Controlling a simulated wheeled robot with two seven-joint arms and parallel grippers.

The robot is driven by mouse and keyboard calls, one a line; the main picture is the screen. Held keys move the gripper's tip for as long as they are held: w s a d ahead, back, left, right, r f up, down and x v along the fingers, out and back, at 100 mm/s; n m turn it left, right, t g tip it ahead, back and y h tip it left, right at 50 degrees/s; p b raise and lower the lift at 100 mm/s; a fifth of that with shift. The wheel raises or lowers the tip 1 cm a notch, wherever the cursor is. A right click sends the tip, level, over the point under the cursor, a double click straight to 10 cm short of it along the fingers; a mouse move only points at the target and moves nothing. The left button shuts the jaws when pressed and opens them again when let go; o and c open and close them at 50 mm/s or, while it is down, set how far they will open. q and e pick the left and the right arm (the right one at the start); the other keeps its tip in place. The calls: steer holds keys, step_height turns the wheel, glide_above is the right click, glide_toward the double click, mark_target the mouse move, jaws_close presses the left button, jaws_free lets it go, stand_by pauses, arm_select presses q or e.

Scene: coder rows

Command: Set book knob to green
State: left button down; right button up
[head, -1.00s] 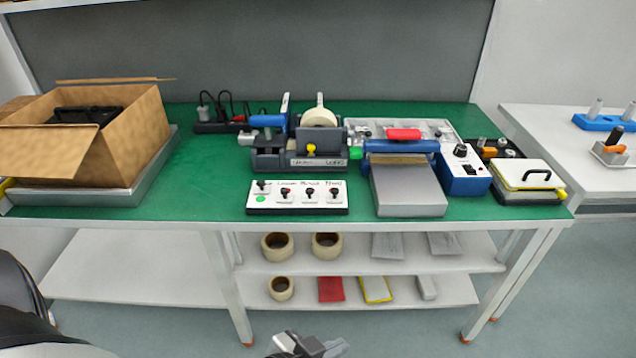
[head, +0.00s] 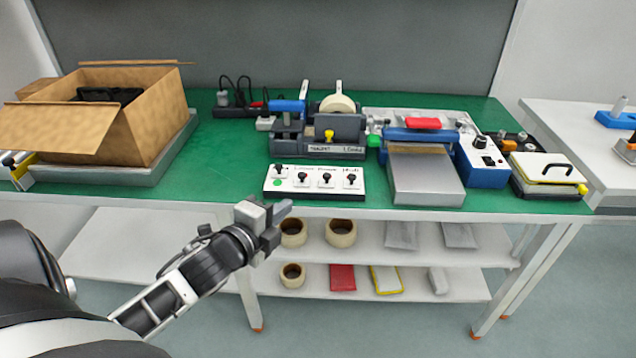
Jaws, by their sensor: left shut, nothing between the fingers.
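A white control panel (head: 315,190) lies near the front edge of the green table, in front of the tape machine. It carries a row of several dark knobs, with small labels above them too blurred to read surely. A green dot (head: 278,183) sits below the leftmost knob (head: 279,171). I cannot tell which knob is the book knob. My left gripper (head: 284,209) is shut and empty, just in front of the table edge, below and apart from the panel's left end. My right gripper is out of view.
A tape machine (head: 318,148) stands behind the panel, and a blue sealer with a grey plate (head: 427,179) stands to its right. An open cardboard box (head: 150,127) is at the left. The green table (head: 225,170) is clear between box and panel.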

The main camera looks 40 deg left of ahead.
mark_target(325, 177)
arm_select(q)
steer(key=x, duration=1.4)
steer(key=shift+b, duration=0.4)
